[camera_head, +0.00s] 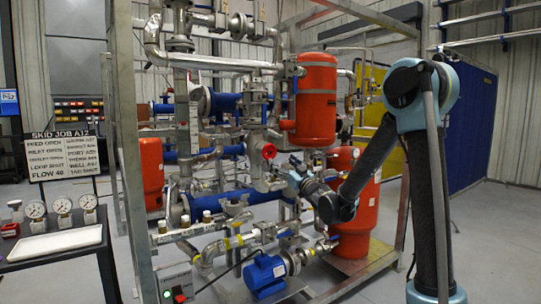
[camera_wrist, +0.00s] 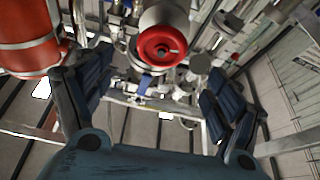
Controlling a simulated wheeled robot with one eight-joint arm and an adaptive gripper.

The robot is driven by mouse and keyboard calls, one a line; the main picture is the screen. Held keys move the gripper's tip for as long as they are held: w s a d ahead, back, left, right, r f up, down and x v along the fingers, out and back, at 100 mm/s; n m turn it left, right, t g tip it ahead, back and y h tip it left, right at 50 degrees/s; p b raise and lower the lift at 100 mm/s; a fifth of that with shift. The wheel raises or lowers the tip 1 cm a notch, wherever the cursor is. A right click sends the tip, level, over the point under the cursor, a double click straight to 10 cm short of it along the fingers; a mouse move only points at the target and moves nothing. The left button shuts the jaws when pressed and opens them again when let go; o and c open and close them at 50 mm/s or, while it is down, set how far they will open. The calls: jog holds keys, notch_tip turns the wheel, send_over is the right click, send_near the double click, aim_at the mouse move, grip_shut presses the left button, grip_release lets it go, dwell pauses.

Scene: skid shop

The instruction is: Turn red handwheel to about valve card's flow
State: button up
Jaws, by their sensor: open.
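The red handwheel (camera_head: 269,151) is mounted on the grey valve piping in the middle of the skid. In the wrist view the red handwheel (camera_wrist: 161,46) shows face-on at the top centre, in front of a pale round body. My gripper (camera_wrist: 150,95) is open, its two dark fingers spread wide to the left and right, with nothing between them. The wheel appears beyond the fingertips and apart from them. In the head view my gripper (camera_head: 291,174) is just right of and below the wheel. The job board (camera_head: 63,158) at the left reads "SKID JOB A12" and "FLOW 40".
Red tanks (camera_head: 316,100) stand right of the wheel, with pipes and metal frame posts around it. A blue pump (camera_head: 265,276) sits low at the front. A table with several gauges (camera_head: 62,206) and a white tray (camera_head: 55,243) stands at left. Floor is open at right.

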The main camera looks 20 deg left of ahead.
aim_at(271, 152)
jog(key=x, duration=0.9)
jog(key=shift+w+a+r, duration=0.15)
jog(key=shift+a+r, duration=0.05)
jog(key=c, duration=1.1)
